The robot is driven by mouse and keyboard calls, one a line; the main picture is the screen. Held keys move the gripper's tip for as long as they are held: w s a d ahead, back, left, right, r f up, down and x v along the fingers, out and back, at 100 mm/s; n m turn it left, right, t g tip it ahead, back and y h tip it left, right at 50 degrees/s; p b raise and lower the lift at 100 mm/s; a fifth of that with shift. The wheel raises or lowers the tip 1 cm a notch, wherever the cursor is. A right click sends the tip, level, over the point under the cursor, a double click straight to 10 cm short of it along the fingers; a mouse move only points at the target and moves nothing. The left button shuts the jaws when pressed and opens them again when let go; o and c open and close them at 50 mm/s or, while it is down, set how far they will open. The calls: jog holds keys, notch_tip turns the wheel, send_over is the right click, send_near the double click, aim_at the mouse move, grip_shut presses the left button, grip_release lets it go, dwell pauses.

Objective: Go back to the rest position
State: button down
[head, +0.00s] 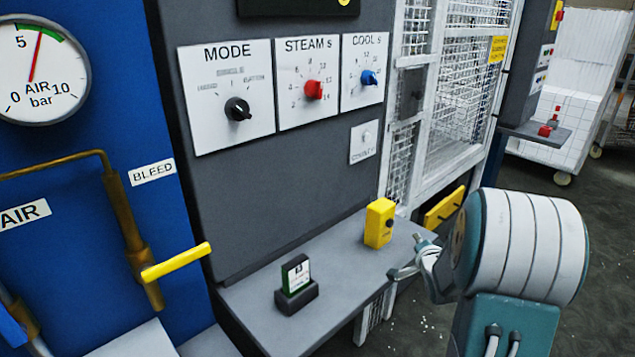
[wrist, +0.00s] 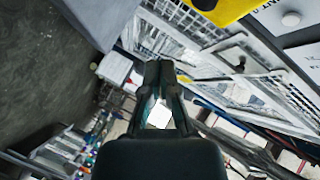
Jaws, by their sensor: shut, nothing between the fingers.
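My gripper (head: 415,258) is at the lower right in the head view, just beyond the right end of the grey shelf and apart from the yellow box (head: 379,222). Part of it is hidden behind my own arm. In the wrist view my gripper (wrist: 158,66) is in the middle, with its fingertips together and nothing between them.
The grey shelf (head: 250,305) holds a small card in a dark stand (head: 297,291). A yellow valve lever (head: 176,262) sticks out at left. A white mesh guard (head: 468,85) stands behind my arm. Floor (head: 408,330) shows below, and a white cart (head: 585,90) stands far right.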

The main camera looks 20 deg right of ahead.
jog(key=s+a+r+n+g+y, duration=0.1)
jog(key=s+a+r+n+g, duration=0.2)
jog(key=a, duration=0.5)
jog(key=s+a+r+n+g+y, duration=0.1)
jog(key=s+a+r+n, duration=0.1)
jog(key=a+r+n, duration=0.35)
jog(key=s+a+r+n+g+y, duration=0.1)
jog(key=s+a+n+g+y, duration=0.2)
jog(key=s+a, duration=1.6)
jog(key=s+n+g, duration=0.1)
jog(key=n, duration=0.3)
jog(key=shift+s+r+g+y, duration=0.15)
jog(key=shift+r+g+y, duration=0.15)
jog(key=shift+y, duration=0.1)
